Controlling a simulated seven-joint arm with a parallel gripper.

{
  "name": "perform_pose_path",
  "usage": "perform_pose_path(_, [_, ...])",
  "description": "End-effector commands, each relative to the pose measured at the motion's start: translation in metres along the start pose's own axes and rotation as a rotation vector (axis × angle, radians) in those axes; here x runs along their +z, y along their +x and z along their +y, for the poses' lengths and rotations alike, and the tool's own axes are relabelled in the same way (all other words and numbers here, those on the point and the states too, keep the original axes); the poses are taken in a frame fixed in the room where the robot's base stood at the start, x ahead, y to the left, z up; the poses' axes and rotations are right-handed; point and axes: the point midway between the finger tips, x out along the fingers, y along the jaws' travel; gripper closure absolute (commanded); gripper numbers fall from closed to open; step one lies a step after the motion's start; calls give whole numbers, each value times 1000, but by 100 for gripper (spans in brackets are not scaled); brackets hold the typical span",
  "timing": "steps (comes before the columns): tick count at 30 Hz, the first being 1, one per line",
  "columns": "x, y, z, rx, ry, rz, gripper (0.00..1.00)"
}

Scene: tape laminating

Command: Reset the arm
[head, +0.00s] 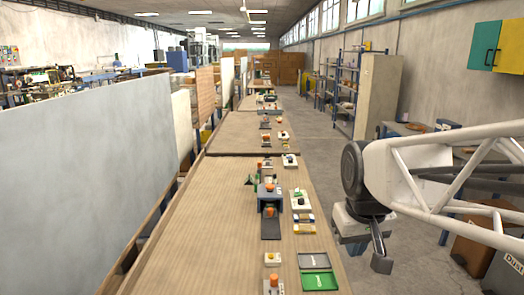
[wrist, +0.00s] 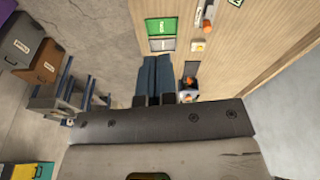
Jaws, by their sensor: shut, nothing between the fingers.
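My gripper (head: 381,262) hangs off the right side of the long wooden workbench, over the aisle floor in the head view. It points downward and is apart from the bench. In the wrist view my gripper's two bluish fingers (wrist: 157,58) lie side by side with their tips together. They are shut and hold nothing. My white lattice arm reaches in from the right in the head view.
The workbench (head: 190,240) holds a green tray (head: 319,282), a grey tray (head: 313,260), a device with an orange top (head: 270,190) and small button boxes. A grey partition (head: 80,170) stands left. Dust bins (head: 475,250) stand right.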

Motion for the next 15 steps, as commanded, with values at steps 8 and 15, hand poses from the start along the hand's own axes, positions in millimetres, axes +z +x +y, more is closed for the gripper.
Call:
perform_pose_path(8, [66, 15, -4, 5, 82, 18, 100])
perform_pose_path(15, [102, 27, -6, 7, 133, 30, 100])
